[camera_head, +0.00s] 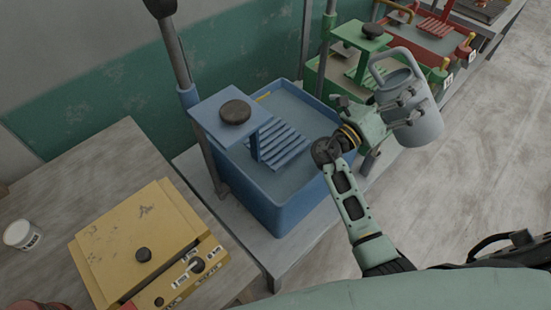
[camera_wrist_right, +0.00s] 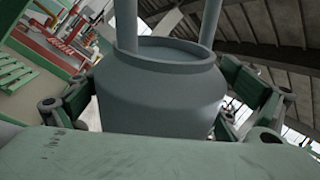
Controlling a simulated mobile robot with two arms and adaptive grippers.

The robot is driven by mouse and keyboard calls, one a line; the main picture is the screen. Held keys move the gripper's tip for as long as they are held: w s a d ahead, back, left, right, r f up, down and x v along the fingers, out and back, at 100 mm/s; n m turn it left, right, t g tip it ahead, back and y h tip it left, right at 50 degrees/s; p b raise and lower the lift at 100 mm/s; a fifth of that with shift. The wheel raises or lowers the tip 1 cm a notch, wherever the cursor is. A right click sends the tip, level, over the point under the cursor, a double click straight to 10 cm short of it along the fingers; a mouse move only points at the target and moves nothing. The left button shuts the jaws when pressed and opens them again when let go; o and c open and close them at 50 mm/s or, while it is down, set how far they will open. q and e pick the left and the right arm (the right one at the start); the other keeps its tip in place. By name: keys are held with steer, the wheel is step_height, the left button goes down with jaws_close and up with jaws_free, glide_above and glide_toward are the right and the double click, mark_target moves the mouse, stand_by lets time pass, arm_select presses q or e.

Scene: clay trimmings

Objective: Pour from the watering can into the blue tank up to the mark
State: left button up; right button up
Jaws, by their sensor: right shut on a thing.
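The blue tank (camera_head: 275,205) stands on a grey bench in the middle of the head view. It has a ribbed blue ramp inside and a short yellow mark (camera_head: 263,96) on its far inner wall. The grey watering can (camera_head: 424,122) is held in the air to the right of the tank, tilted a little. My right gripper (camera_head: 404,107) is shut on the can's body. In the right wrist view the can (camera_wrist_right: 160,95) fills the middle, between the fingers, with its top opening showing. My left gripper is not in view.
A yellow box (camera_head: 135,235) and a white tub (camera_head: 22,234) sit on the wooden table at left. Green (camera_head: 345,75) and red (camera_head: 425,38) tanks stand beyond the blue one. A post rises beside the blue tank. Open floor lies at right.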

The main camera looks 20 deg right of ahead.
steer(key=shift+s+d+m+g, duration=0.1)
steer(key=shift+s+m+g, duration=0.05)
steer(key=shift+m+g, duration=0.15)
steer(key=shift+f, duration=0.2)
steer(key=shift+s+d+f+m+g+y+b, duration=0.15)
steer(key=shift+d+f+m+g+b, duration=0.05)
steer(key=shift+f+m+b, duration=0.2)
steer(key=shift+s+d+f+m+g+y+b, duration=0.15)
steer(key=shift+f+m+g+b, duration=0.1)
steer(key=shift+f+m, duration=0.15)
steer(key=shift+f, duration=0.1)
steer(key=shift+s+d+f+m+g+b, duration=0.15)
steer(key=shift+f+m+b, duration=0.15)
steer(key=shift+f, duration=0.15)
steer(key=shift+s+d+f+m+g+b, duration=0.1)
steer(key=shift+f+m+b, duration=0.1)
steer(key=shift+f+m, duration=0.15)
steer(key=shift+f, duration=0.15)
steer(key=shift+s+d+f+m+y+b, duration=0.15)
steer(key=shift+f+m+y+b, duration=0.45)
steer(key=shift+f, duration=0.3)
stand_by(0.3)
